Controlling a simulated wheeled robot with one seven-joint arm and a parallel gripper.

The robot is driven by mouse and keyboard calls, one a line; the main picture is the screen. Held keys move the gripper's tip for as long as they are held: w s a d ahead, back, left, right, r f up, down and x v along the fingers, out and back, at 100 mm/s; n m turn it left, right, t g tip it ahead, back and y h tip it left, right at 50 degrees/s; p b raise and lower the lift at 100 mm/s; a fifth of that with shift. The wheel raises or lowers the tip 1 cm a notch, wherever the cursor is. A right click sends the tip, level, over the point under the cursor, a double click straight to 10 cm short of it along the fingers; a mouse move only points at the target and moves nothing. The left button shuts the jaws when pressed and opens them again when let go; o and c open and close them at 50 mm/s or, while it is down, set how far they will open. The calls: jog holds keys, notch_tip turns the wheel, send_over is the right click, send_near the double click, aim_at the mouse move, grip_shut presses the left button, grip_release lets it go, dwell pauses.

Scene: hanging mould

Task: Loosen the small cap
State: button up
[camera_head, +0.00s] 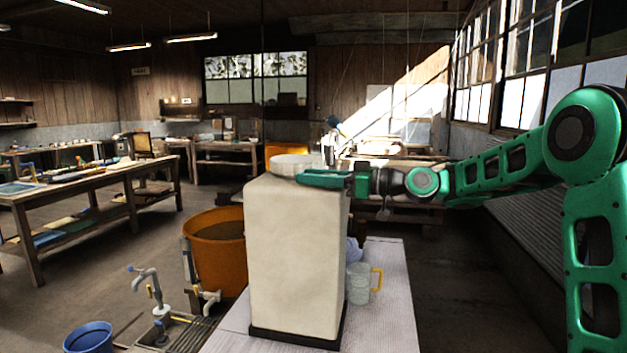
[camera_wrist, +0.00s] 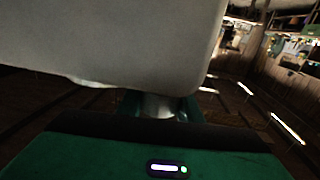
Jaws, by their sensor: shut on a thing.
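A tall cream container (camera_head: 296,255) stands upright on a table, with a wide round pale lid (camera_head: 293,161) on top. My gripper (camera_head: 325,180) reaches in from the right, level, at the container's top beside the wide lid. In the wrist view the pale container (camera_wrist: 120,40) fills the upper left. A small grey round piece, which looks like the small cap (camera_wrist: 158,106), sits between my fingers (camera_wrist: 160,112), and the gripper is shut on it. The fingers hide its sides. In the head view the small cap is hidden behind my gripper.
A glass mug with a yellow handle (camera_head: 360,283) stands on the pale table (camera_head: 392,310), right of the container. An orange tub (camera_head: 216,240) is to the left. A blue bucket (camera_head: 89,338) and a tap (camera_head: 150,285) are at the lower left. Windows (camera_head: 500,80) line the right wall.

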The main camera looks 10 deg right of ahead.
jog(key=shift+s+d+n+g+y, duration=0.1)
jog(key=shift+n+g+y, duration=0.4)
jog(key=shift+n+g, duration=0.6)
jog(key=shift+g, duration=0.4)
jog(key=o, duration=1)
jog(key=shift+o, duration=0.2)
jog(key=shift+s, duration=0.1)
jog(key=v, duration=1)
jog(key=shift+d, duration=0.3)
